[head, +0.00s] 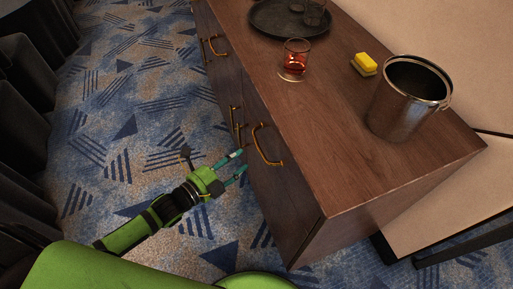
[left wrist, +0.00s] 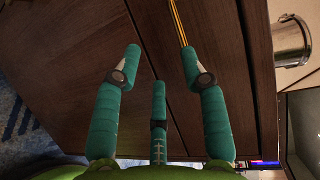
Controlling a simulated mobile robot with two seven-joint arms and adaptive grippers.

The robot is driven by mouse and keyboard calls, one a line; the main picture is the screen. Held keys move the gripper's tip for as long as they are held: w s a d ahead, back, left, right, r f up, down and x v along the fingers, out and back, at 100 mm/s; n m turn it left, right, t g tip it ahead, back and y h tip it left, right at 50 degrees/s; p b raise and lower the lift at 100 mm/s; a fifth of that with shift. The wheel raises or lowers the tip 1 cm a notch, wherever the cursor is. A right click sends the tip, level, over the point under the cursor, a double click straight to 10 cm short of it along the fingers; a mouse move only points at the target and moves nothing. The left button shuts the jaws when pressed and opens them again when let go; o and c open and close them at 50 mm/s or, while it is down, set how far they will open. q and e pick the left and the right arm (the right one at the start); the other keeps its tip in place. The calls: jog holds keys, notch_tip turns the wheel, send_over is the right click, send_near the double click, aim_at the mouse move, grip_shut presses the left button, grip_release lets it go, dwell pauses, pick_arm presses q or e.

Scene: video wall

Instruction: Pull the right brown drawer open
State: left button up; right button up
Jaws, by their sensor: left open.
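The brown wooden cabinet (head: 340,160) stands with its front facing left in the head view. The right drawer's front carries a curved brass handle (head: 267,146); the drawer looks closed. My left gripper (head: 242,162), with green fingers, is open and empty, just left of the cabinet front and below that handle. I cannot tell which handle this is. My right gripper is not in view.
More brass handles (head: 237,125) and another at the far end (head: 217,46) are on the front. On top are a metal bucket (head: 405,100), a yellow sponge (head: 364,64), a glass (head: 294,58) and a dark tray (head: 280,25). Carpet (head: 120,130) left is clear; dark chairs (head: 25,75) line the edge.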

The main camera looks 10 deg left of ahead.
aim_at(257, 143)
pick_arm(q)
jog(key=shift+m+h, duration=0.4)
jog(key=shift+m, duration=0.2)
jog(key=w+d, duration=0.1)
jog(key=w, duration=0.1)
jog(key=w+d, duration=0.2)
jog(key=w+d+r, duration=0.1)
jog(key=w+d, duration=0.1)
jog(key=shift+c, duration=0.8)
grip_shut()
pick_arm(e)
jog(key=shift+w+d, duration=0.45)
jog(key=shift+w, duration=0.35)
